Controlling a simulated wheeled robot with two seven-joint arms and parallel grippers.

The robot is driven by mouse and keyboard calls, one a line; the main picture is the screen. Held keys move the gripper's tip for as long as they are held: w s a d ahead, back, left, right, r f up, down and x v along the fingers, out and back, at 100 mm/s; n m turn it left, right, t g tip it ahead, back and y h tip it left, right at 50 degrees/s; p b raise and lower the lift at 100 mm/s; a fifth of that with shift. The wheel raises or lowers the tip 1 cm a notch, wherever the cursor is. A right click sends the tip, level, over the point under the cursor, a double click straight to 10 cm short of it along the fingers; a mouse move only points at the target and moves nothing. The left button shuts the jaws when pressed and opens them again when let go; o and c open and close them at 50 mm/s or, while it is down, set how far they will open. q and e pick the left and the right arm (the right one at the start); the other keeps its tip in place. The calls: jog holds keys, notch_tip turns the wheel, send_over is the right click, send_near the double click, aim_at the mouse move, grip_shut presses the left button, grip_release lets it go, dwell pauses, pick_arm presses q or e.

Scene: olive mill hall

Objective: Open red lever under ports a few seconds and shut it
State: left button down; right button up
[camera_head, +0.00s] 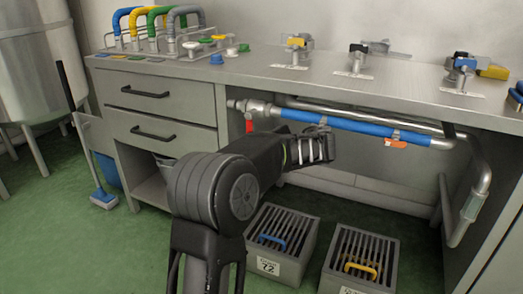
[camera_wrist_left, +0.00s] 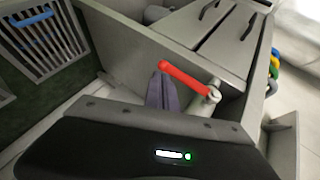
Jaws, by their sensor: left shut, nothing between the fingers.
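The red lever (camera_head: 249,122) hangs down from a metal valve (camera_head: 254,105) at the left end of the pipe under the counter. In the left wrist view the red lever (camera_wrist_left: 186,78) reaches from the round valve stem (camera_wrist_left: 214,95) to its free end beside my left fingertips. My left gripper (camera_wrist_left: 160,78) is shut and empty, its fingers together by the lever's free end; I cannot tell whether they touch it. In the head view my left arm crosses just in front of the lever's lower end, and the fingertips are hard to make out. My right gripper is out of view.
A blue pipe section (camera_head: 340,124) with an orange-red handle (camera_head: 396,143) runs right under the counter (camera_head: 250,70). Grated crates (camera_head: 274,271) stand on the floor below. Drawers (camera_head: 146,92) are left of the lever. Coloured hoses (camera_head: 159,20) and valves stand on the counter.

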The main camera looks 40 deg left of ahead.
pick_arm(q)
jog(key=s+d+r+p, duration=0.1)
jog(key=d+p, duration=0.1)
jog(key=d, duration=0.7)
jog(key=shift+s+d+r, duration=0.2)
jog(key=shift+s+r, duration=0.05)
